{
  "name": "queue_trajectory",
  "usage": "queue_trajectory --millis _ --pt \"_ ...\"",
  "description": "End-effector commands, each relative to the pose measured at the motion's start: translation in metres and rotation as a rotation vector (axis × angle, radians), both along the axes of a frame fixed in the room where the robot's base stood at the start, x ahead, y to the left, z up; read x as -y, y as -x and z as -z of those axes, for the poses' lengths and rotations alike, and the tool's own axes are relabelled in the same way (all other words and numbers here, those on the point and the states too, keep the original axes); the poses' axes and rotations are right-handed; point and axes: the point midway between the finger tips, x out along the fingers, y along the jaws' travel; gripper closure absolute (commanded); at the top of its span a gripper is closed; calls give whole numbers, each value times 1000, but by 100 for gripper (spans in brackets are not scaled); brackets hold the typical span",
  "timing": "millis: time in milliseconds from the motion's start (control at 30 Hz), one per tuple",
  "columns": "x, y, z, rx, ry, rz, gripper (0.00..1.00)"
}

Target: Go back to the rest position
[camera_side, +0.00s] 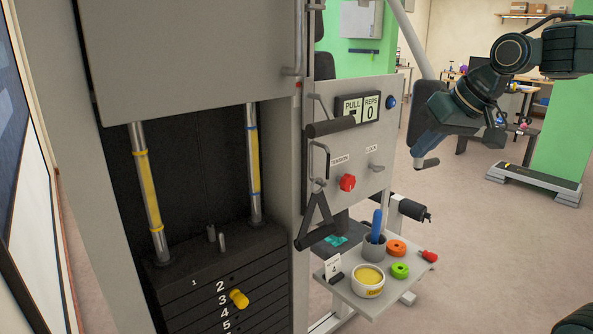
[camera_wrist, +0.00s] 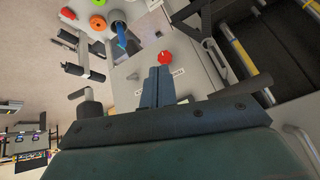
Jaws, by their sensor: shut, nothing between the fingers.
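My gripper (camera_side: 428,145) is up at the right in the side view, in front of the machine's grey panel and apart from it. In the wrist view, the two blue-grey fingers of my gripper (camera_wrist: 158,72) lie together with nothing between them. They point towards the panel, below the red knob (camera_wrist: 165,57). The red knob also shows in the side view (camera_side: 347,182), left of and lower than my gripper.
A shelf (camera_side: 340,289) below holds a grey cup (camera_side: 374,247) with a blue-handled item, an orange ring (camera_side: 396,248), a green ring (camera_side: 400,270) and a yellow-filled bowl (camera_side: 368,281). A triangular handle (camera_side: 315,222) hangs beside the weight stack (camera_side: 215,280).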

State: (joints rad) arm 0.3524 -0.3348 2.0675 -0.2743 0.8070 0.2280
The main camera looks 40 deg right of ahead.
Motion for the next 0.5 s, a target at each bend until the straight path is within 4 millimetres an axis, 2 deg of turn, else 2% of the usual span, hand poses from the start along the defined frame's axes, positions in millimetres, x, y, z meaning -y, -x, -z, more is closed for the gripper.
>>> queue_trajectory --millis 33,200,400,500 --pt "-13 15 5 -8 15 -31 100" --pt "-39 61 28 -46 64 -116 100" --pt "-57 111 59 -87 117 -210 100" --pt "-60 129 72 -102 137 -245 100"
